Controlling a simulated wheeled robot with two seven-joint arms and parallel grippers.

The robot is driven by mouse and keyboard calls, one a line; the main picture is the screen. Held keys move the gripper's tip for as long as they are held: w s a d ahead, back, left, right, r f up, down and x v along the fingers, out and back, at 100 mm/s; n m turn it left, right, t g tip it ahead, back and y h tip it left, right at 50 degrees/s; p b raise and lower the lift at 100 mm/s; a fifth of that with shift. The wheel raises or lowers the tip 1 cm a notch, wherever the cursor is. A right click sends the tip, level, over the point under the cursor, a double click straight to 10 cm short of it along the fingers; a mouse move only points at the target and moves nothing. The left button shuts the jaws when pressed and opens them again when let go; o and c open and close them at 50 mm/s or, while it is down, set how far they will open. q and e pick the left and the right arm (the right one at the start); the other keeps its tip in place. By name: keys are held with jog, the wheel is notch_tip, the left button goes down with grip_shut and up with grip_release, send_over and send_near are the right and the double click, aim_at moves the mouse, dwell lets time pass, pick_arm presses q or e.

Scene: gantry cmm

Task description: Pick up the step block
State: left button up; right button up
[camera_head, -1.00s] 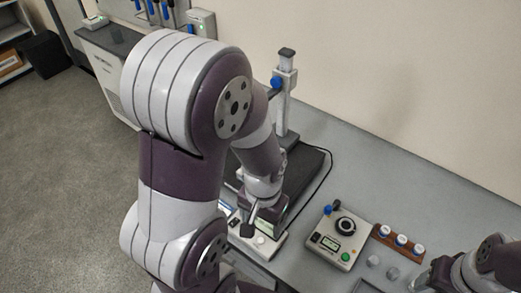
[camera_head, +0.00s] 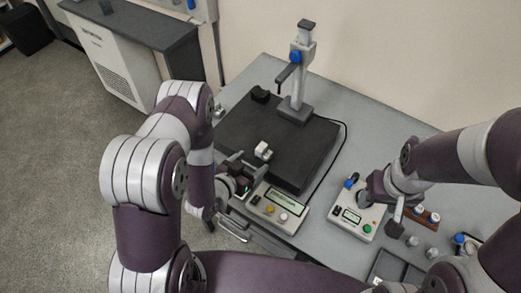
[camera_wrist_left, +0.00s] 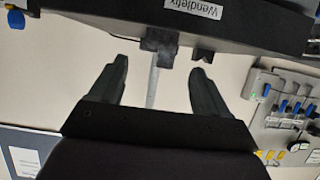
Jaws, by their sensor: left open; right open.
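I cannot make out the block in that view. My right gripper (camera_head: 378,207) is open over the control box (camera_head: 352,217), partly hidden by its own arm.
A height stand (camera_head: 297,80) rises at the back of the plate, and a black knob-like piece (camera_head: 260,95) lies near it. A readout box (camera_head: 279,207) stands at the plate's front.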

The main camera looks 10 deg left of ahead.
aim_at(260, 155)
pick_arm(q)
jog(key=p+x, duration=0.2)
jog(key=x, duration=0.4)
jog(key=shift+d+r, duration=0.1)
jog(key=shift+d, duration=0.1)
jog(key=shift+w, duration=0.25)
jog(key=c, duration=1.3)
